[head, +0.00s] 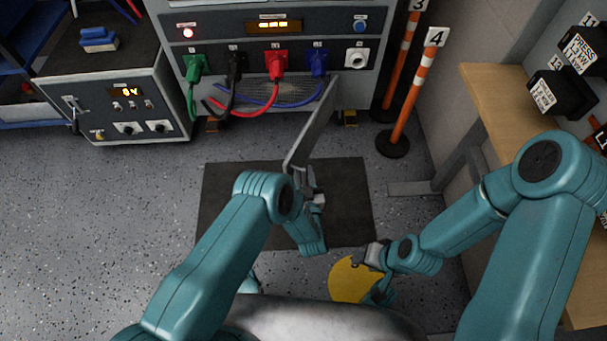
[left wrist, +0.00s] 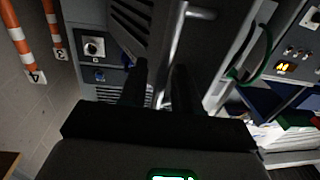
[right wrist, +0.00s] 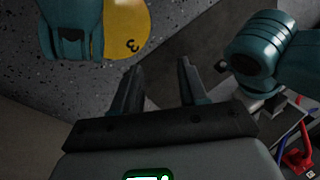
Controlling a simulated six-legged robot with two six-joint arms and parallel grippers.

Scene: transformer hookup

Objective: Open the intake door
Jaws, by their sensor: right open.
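The grey intake door (head: 312,125) stands swung out from the lower right of the blue-grey cabinet (head: 320,20), seen nearly edge-on. The mesh-like intake (head: 290,93) behind it shows partly, with cables hanging in front. In the left wrist view the door (left wrist: 130,22) is slotted and has a metal bar handle (left wrist: 178,32). My left gripper (head: 308,185) is at the door's outer end; in its wrist view its fingers (left wrist: 160,75) are on both sides of the handle bar and seem shut on it. My right gripper (right wrist: 158,75) is open and empty, low on the right.
Green, black, red and blue plugs (head: 276,62) sit in the cabinet front. A dark mat (head: 345,215) lies under the door. Orange-white posts (head: 412,95) and a wooden bench (head: 500,100) stand on the right; a control box (head: 125,105) stands left. Floor at left is clear.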

